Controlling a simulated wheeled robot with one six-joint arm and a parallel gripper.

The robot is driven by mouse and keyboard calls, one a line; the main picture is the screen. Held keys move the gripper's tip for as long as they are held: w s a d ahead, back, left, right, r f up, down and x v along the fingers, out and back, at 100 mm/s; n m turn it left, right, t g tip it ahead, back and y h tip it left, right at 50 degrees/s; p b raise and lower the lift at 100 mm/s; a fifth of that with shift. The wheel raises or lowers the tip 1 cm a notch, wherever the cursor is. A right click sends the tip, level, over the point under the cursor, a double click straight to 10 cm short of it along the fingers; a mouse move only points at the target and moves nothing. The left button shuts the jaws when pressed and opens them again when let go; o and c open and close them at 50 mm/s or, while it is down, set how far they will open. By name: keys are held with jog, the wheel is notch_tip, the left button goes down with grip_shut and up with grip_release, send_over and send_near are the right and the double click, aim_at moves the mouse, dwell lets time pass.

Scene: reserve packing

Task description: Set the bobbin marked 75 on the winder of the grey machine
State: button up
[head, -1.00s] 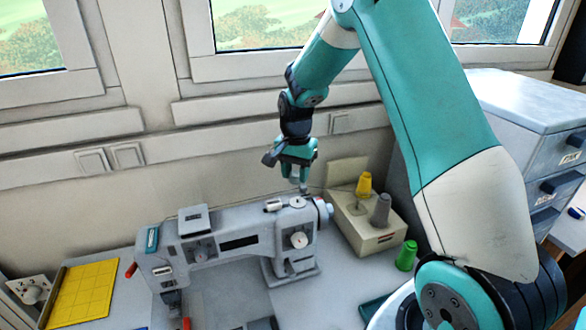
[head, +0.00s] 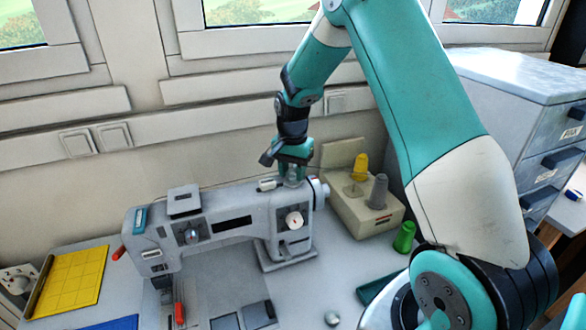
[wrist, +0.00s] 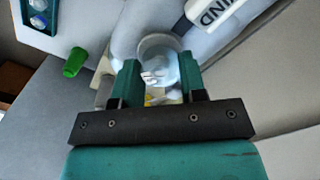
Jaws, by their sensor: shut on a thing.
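The grey sewing machine (head: 262,208) stands on the table below my arm. My gripper (head: 291,172) points down over the right end of its top. In the wrist view my gripper (wrist: 159,72) is shut on a small pale, clear-looking bobbin (wrist: 163,77). Its number cannot be read, and the fingers cover its sides. A round pale disc of the winder (wrist: 158,42) shows right at the fingertips, beside a label reading WIND. The bobbin is at or just above the winder; I cannot tell whether it is seated.
A beige thread stand (head: 352,212) with a yellow cone (head: 361,167) and a grey cone (head: 378,191) is close on the right. A green spool (head: 404,238) stands before it. A yellow mat (head: 75,280) lies at left. The wall is close behind.

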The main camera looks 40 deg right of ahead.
jog(key=o, duration=1)
notch_tip(320, 180, up, 24)
jog(key=p, duration=0.3)
jog(key=shift+r, duration=0.25)
dwell(0.5)
